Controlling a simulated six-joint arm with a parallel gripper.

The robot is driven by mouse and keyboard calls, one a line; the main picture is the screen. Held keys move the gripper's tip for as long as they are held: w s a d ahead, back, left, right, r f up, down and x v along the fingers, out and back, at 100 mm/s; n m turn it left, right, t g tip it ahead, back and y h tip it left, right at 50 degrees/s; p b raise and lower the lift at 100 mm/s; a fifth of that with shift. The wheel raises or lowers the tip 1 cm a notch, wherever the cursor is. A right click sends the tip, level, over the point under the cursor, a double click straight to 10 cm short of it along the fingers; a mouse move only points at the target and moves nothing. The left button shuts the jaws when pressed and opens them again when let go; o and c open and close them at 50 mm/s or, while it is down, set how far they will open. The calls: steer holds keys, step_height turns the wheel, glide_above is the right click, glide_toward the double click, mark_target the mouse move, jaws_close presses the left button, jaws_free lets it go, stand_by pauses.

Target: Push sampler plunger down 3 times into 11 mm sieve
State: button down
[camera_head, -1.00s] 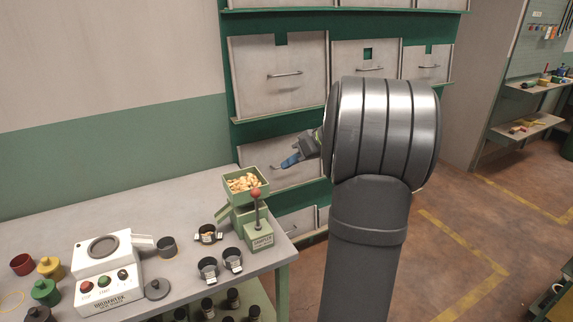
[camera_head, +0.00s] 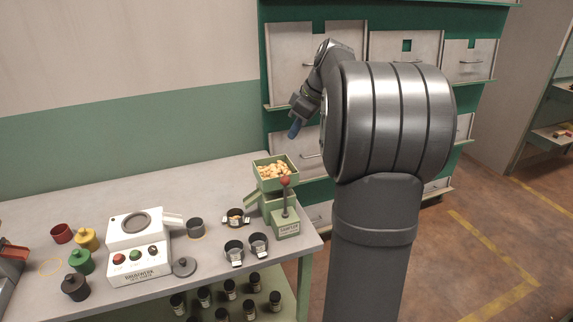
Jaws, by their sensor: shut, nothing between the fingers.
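The green sampler (camera_head: 290,221) stands at the right end of the table. Its plunger is a dark rod topped by a red ball (camera_head: 285,181), standing upright. A green hopper tray (camera_head: 257,177) full of pale nuts sits on it. Three small dark sieve cups stand near it: one with nuts in it (camera_head: 236,218) by the chute, and two at the front (camera_head: 234,253) and (camera_head: 259,245). Their size labels are too small to read. My gripper (camera_head: 293,131) has blue fingertips and is shut and empty, pointing down in the air above and behind the sampler.
A white machine (camera_head: 138,243) with buttons stands left of the cups, beside a grey cup (camera_head: 196,228) and a dark lid (camera_head: 184,267). Red, yellow, green and dark pots (camera_head: 80,262) stand further left. Drawer hoppers (camera_head: 295,60) line the wall behind.

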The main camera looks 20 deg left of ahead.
glide_above(287, 178)
steer(key=a, duration=0.2)
step_height(287, 178, down, 9)
steer(key=shift+f, duration=0.1)
steer(key=shift+d+f, duration=0.3)
steer(key=shift+f, duration=0.3)
steer(key=shift+d+f, duration=0.25)
steer(key=shift+f, duration=0.3)
steer(key=shift+w+d+f, duration=0.1)
steer(key=shift+d+f, duration=0.1)
steer(key=shift+f, duration=0.5)
step_height(287, 178, down, 3)
steer(key=shift+f, duration=0.4)
steer(key=shift+d+f, duration=0.15)
